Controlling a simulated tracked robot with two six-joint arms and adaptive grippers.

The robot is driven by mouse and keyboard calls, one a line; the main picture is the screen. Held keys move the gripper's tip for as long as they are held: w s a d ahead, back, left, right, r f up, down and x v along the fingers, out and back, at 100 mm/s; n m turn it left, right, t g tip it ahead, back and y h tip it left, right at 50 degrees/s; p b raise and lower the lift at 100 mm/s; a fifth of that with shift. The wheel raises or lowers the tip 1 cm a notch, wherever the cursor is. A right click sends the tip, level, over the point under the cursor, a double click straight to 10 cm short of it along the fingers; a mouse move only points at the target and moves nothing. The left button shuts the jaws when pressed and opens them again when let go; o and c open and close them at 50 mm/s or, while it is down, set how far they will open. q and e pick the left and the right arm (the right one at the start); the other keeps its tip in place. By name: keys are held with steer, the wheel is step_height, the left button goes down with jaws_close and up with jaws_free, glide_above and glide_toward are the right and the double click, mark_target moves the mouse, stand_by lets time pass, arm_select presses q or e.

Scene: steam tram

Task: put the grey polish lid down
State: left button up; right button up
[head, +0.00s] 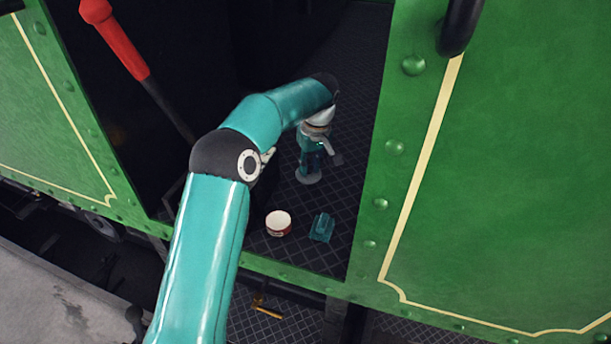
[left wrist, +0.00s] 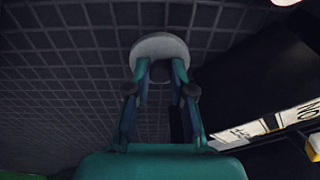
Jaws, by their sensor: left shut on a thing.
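The grey polish lid (head: 308,178) is a small round disc low over the dark ridged floor of the green tram's doorway. My left gripper (head: 310,169) points down and is shut on the lid. In the left wrist view the pale lid (left wrist: 160,44) sits at the fingertips, with the gripper's two fingers (left wrist: 161,70) closed in on it. I cannot tell whether the lid touches the floor. My right gripper is not in view.
An open red-and-white tin (head: 278,223) and a teal block-like thing (head: 322,227) stand on the floor nearer the sill. A red-handled lever (head: 114,38) leans at upper left. Green riveted panels (head: 500,170) flank the doorway.

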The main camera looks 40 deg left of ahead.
mark_target(311, 169)
arm_select(q)
steer(key=shift+f, duration=2.05)
steer(key=shift+f, duration=0.15)
steer(key=o, duration=0.9)
steer(key=shift+r, duration=0.2)
steer(key=r, duration=0.4)
steer(key=d+r, duration=0.1)
steer(key=r, duration=0.6)
steer(key=shift+s+d+r+p, duration=0.25)
steer(key=shift+d+r+p, duration=0.1)
steer(key=shift+d+r, duration=0.05)
